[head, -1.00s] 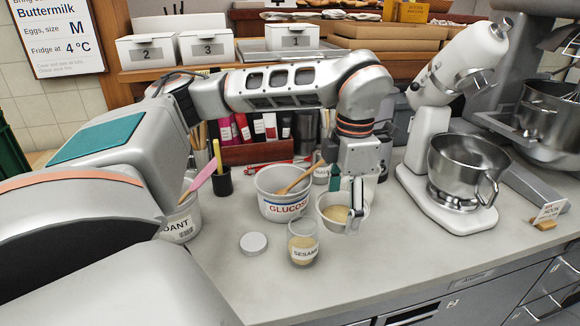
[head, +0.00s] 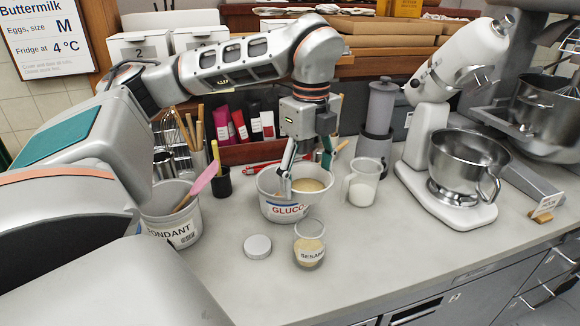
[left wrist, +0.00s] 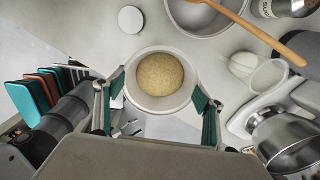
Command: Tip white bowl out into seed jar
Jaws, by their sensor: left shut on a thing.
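My left gripper (head: 305,172) is shut on the white bowl (head: 328,184), which holds pale seeds. In the head view the bowl overlaps the rim of the GLUCOSE tub (head: 285,211); whether they touch is unclear. In the left wrist view the bowl (left wrist: 160,104) sits between the fingers of my left gripper (left wrist: 158,92), seeds inside, looking roughly level. The seed jar (head: 309,246), clear with a SESAME label and partly filled with pale seeds, stands on the counter in front of the tub. I cannot make it out in the left wrist view. My right gripper is not in view.
A white lid (head: 257,246) lies left of the jar. A clear jug (head: 361,184) stands right of the tub, before a grey cylindrical press (head: 380,117). A FONDANT tub (head: 171,216) is at left, a stand mixer (head: 430,150) at right.

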